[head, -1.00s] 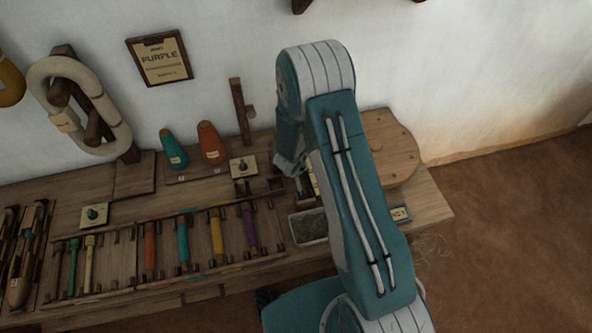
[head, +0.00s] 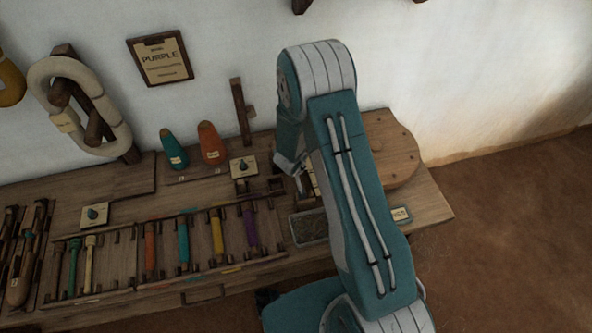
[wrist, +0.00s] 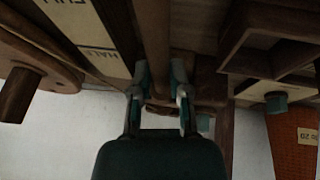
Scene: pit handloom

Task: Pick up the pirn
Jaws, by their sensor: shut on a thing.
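Several coloured pirns lie in the wooden rack in the head view: an orange one (head: 151,245), a teal one (head: 183,240), a yellow one (head: 217,233) and a purple one (head: 249,225). My gripper (wrist: 160,92) shows in the wrist view, with its fingers closed around a brown wooden rod-like piece (wrist: 152,40). I cannot tell whether this piece is a pirn or part of a fixture.
A wall board (head: 160,59) reads PURPLE. Teal (head: 173,149) and orange (head: 211,143) cones stand at the bench's back. A shallow tray (head: 292,230) and a round wooden piece (head: 400,150) lie near my arm. The floor at right is clear.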

